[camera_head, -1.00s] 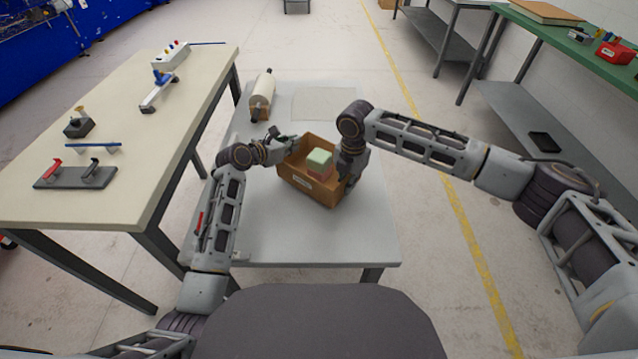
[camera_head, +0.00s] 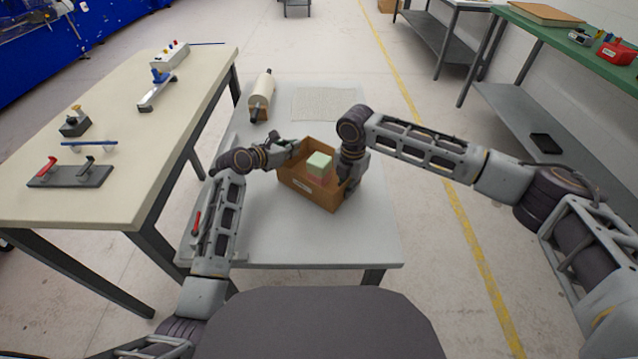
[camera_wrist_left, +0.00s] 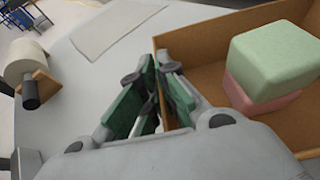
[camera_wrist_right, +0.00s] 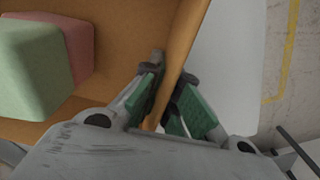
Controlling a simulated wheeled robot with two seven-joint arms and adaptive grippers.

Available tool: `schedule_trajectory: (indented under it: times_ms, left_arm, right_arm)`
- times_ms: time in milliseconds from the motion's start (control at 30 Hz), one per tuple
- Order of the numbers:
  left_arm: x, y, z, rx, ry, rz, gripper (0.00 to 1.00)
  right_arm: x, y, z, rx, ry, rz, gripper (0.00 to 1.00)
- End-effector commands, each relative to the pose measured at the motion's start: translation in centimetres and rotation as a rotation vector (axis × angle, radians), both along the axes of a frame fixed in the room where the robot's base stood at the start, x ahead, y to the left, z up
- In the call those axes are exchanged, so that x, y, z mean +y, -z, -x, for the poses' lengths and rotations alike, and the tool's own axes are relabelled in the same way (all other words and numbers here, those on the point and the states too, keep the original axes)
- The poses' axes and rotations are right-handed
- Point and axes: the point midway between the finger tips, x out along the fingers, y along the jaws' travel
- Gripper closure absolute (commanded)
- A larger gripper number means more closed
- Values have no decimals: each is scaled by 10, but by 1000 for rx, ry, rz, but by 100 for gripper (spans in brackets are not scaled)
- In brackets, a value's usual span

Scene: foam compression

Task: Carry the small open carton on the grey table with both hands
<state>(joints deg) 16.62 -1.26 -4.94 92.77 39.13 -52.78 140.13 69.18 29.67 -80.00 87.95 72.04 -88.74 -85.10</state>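The small open carton (camera_head: 308,191) is brown with a white label on its front. It is over the middle of the grey table (camera_head: 300,240); I cannot tell whether it touches the top. A green foam block (camera_head: 319,161) lies on a pink block (camera_head: 317,178) inside it. My left gripper (camera_wrist_left: 155,75) has its green-padded fingers on both sides of the carton's left wall and looks shut on it. My right gripper (camera_wrist_right: 171,82) straddles the right wall in the same way. In the head view, the right gripper hides part of the carton's right side.
A cream roll on a holder (camera_head: 261,92) and a flat pale sheet (camera_head: 322,103) lie at the back of the grey table. A beige table (camera_head: 120,150) with fixtures stands left. A green-topped bench (camera_head: 560,45) stands right. The grey table's front right is clear.

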Motion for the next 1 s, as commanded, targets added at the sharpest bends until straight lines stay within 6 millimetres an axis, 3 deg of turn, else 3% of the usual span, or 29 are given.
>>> schedule_trajectory:
  times_ms: [233, 433, 1000]
  left_arm:
    - [1, 5, -1, -2, -2, -1, 100]
    - [1, 4, 0, -2, -1, -1, 73]
    - [4, 3, 5, 1, 0, 1, 73]
  right_arm:
    - [-1, 6, 0, 2, 1, 2, 100]
    - [-1, 5, 0, 1, 1, 2, 73]
    - [0, 5, 0, 0, 0, 0, 73]
